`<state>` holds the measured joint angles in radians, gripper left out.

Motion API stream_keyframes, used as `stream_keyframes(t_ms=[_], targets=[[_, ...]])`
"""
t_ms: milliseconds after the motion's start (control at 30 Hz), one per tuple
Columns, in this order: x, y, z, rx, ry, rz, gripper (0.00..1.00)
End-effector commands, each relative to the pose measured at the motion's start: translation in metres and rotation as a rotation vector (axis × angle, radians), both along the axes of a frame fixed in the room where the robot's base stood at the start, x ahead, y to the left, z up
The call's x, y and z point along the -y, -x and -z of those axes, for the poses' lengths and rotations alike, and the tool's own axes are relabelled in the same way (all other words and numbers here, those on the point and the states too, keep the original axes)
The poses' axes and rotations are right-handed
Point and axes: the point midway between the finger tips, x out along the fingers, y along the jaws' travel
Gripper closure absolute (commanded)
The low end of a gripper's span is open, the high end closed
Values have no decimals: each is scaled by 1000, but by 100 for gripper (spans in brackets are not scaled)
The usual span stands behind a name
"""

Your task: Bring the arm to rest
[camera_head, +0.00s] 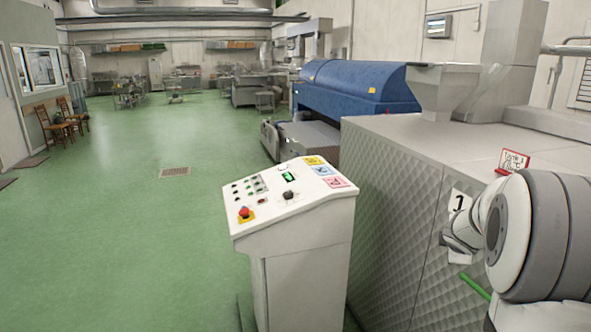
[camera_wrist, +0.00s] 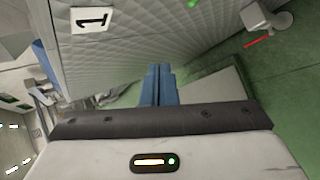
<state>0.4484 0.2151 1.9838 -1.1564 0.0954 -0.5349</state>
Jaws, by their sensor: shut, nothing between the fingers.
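My gripper (camera_wrist: 158,84) shows in the wrist view as two blue fingers side by side, pressed together with nothing between them. Beyond them are a quilted metal wall (camera_wrist: 165,38) and the green floor (camera_wrist: 285,75). My arm's grey and white links fill the right edge of the head view, in front of the large metal tank (camera_head: 400,215). I cannot make out the fingers there. No contact between the fingers and the tank shows.
A white control console (camera_head: 305,235) with buttons stands left of the tank. A "1" sign (camera_head: 459,203) and a red-framed sign (camera_head: 514,160) are near my arm. A blue machine (camera_head: 355,85) stands behind. The green floor at left is open; chairs (camera_head: 55,125) stand by the wall.

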Motion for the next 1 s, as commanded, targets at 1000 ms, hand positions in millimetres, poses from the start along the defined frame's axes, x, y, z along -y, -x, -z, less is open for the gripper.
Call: stream_keyframes(t_ms=[1000], targets=[[-279,301,25,-138,-1027,958,100]])
